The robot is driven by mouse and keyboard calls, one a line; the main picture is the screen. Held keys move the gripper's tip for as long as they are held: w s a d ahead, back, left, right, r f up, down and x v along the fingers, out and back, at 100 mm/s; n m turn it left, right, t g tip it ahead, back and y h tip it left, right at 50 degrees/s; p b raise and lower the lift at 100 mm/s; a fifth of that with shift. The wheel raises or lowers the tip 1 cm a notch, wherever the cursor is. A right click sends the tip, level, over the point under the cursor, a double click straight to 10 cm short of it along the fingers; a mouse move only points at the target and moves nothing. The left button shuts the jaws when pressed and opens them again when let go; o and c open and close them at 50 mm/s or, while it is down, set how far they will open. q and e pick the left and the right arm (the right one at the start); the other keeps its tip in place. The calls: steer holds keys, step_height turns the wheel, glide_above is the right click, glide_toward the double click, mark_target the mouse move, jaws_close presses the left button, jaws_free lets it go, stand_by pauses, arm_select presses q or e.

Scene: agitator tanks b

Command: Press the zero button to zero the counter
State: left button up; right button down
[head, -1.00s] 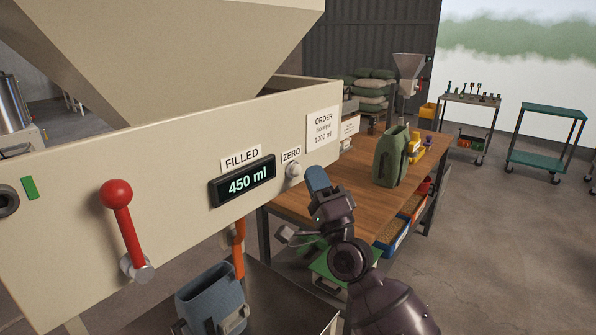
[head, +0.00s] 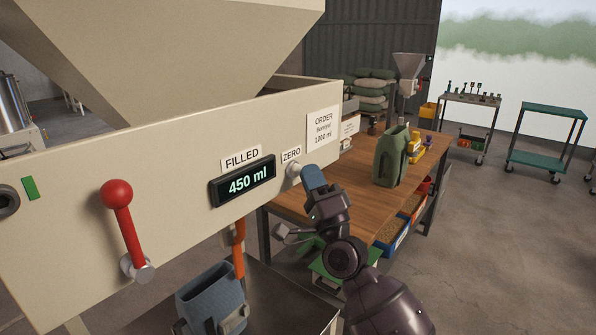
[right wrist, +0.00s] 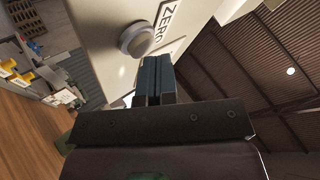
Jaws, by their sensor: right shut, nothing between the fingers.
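The zero button (head: 293,170) is a pale round knob under the ZERO label on the beige panel. It also shows in the right wrist view (right wrist: 136,39), just beyond and left of the fingertips. The counter display (head: 243,181), under the FILLED label, reads 450 ml. My right gripper (head: 308,172) is shut and empty, its blue fingertips right beside the button. In the right wrist view a small gap shows between the fingertips (right wrist: 153,62) and the button; in the head view I cannot tell whether they touch. My left gripper is not in view.
A red-knobbed lever (head: 117,195) sticks out from the panel at left. A blue-grey jug (head: 212,300) stands below the panel. A wooden table (head: 350,211) with a green canister (head: 390,158) stands behind my right arm. Open floor lies to the right.

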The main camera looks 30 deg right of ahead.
steer(key=shift+w+a, duration=0.15)
steer(key=shift+w, duration=0.1)
stand_by(0.3)
stand_by(0.4)
steer(key=shift+s+d, duration=0.35)
steer(key=shift+s, duration=0.5)
steer(key=s, duration=0.1)
steer(key=s+d, duration=0.1)
steer(key=s, duration=0.1)
steer(key=s+d, duration=0.1)
steer(key=shift+s+p, duration=0.3)
steer(key=shift+p, duration=0.1)
stand_by(0.6)
